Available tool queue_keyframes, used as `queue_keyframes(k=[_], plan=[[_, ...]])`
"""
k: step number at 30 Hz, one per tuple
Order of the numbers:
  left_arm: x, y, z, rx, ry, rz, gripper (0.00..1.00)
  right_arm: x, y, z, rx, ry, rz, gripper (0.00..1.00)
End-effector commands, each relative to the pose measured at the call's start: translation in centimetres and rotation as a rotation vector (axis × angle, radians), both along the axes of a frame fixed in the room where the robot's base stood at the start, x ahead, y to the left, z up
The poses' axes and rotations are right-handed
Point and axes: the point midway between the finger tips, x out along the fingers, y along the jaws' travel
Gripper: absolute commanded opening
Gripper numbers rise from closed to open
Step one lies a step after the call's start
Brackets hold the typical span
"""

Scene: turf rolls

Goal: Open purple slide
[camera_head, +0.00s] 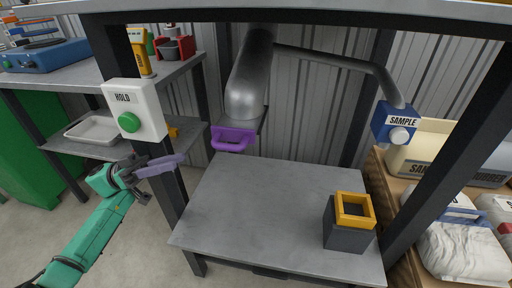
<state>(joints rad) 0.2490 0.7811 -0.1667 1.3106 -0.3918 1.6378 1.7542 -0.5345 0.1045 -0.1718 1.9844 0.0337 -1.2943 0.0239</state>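The purple slide (233,139) is a handle-like plate at the mouth of a grey metal chute (248,88). It sits above the back left of a grey table, with its looped handle towards me. My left gripper (158,172) is at the left, in front of a dark post and below the white HOLD box. It is apart from the slide. A pale lavender bar (163,165) shows at its tip; I cannot tell whether it is held or part of the gripper. My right gripper is not in view.
The HOLD box (136,111) with a green button is on the left post. A blue SAMPLE box (394,124) hangs from a thin pipe at right. A dark bin with an orange rim (354,208) stands on the table (260,205), which is otherwise clear.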

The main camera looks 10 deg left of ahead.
Motion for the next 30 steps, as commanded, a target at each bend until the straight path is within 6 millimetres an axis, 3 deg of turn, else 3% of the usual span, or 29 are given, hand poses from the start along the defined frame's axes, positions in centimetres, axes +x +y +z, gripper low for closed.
queue_keyframes(k=[5,18,23,30], plan=[[0.0,-1.7,0.8,-0.001,0.000,-0.003,0.30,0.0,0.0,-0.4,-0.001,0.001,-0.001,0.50],[0.2,-11.9,4.9,-0.003,-0.002,-0.002,0.30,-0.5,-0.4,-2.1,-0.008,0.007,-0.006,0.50],[0.2,-13.4,5.4,-0.001,0.000,-0.001,0.30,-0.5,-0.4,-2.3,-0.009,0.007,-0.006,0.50],[0.2,-13.5,5.4,0.000,0.000,0.001,0.30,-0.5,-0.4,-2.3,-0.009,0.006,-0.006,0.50]])
